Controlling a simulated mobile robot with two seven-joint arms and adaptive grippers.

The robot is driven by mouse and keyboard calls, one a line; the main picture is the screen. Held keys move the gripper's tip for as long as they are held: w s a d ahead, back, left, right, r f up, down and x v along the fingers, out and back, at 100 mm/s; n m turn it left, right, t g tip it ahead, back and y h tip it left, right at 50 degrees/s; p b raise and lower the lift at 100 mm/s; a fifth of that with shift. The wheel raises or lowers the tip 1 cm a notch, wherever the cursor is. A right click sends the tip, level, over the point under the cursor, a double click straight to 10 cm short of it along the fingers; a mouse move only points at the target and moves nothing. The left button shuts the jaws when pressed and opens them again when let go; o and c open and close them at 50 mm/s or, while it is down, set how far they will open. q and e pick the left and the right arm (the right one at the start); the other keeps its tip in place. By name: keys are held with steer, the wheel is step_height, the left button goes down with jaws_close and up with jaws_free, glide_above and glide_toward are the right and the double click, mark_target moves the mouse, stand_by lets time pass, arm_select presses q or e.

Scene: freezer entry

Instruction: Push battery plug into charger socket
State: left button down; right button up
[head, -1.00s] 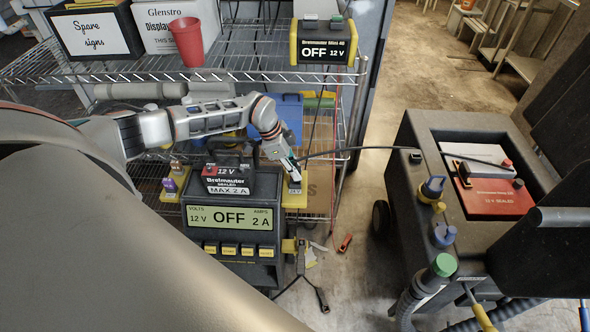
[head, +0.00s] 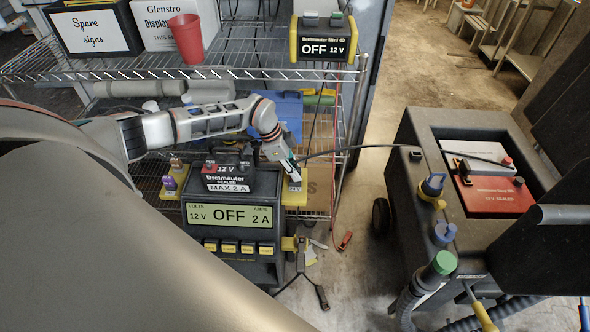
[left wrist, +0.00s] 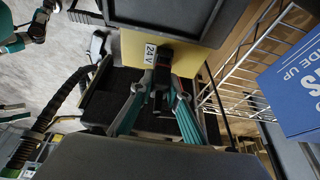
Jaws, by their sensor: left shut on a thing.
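The charger (head: 275,190) has a lit display reading OFF, 12 V and 2 A. A yellow socket plate (head: 295,199) with a 24 V label juts from its right side. It also shows in the left wrist view (left wrist: 192,58). My left gripper (head: 292,172) is above this plate, shut on the black battery plug (left wrist: 162,75). In the left wrist view both teal-sided fingers close around the plug, next to the label. The plug's front meets the plate, but I cannot tell how deep it sits. My right gripper is not in view.
A black cable (head: 350,151) runs from the plug area to the floor machine (head: 450,150) with a red battery (head: 492,197). A small battery (head: 228,178) sits on the charger. A wire shelf (head: 255,68) stands behind, and a blue box (left wrist: 295,85) is close right.

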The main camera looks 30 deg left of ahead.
arm_select(q)
steer(key=shift+f, duration=0.35)
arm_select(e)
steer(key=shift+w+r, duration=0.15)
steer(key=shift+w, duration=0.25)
arm_select(q)
steer(key=shift+f, duration=0.3)
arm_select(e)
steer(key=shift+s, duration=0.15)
arm_select(q)
steer(key=c, duration=1.8)
jaws_free()
steer(key=shift+c, duration=0.2)
steer(key=shift+r, duration=0.15)
steer(key=v, duration=1.1)
steer(key=shift+r, duration=0.3)
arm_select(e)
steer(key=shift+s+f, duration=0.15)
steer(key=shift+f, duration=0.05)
arm_select(q)
steer(key=shift+s+a, duration=0.1)
